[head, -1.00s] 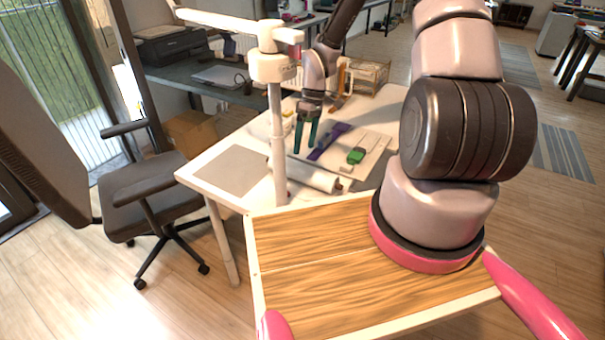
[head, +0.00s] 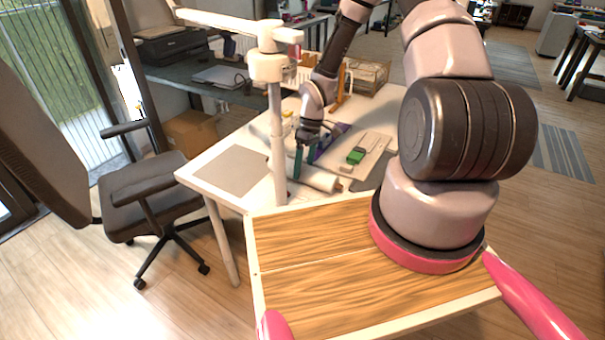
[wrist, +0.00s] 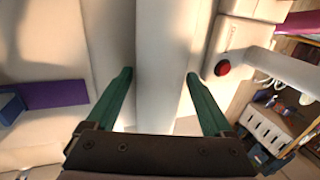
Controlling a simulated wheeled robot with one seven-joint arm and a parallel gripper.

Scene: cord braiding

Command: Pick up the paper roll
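The paper roll (head: 319,180) is a white cylinder with a brown end. It lies on its side on the white table (head: 208,164), partly hidden behind the white post. My gripper (head: 305,164) has green fingers and is down at the roll. In the wrist view, my gripper (wrist: 159,73) is open, with one fingertip on each side of the white roll (wrist: 163,45), which runs up the picture between them. A gap seems to show at each fingertip, but I cannot tell whether either one touches.
A purple strip (head: 326,147) and a green block (head: 356,156) on a pale board lie beyond the roll. A grey mat (head: 235,170) is at the table's left. A white post (head: 276,140) stands close left of my gripper. A wooden-topped surface (head: 320,262) is in front.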

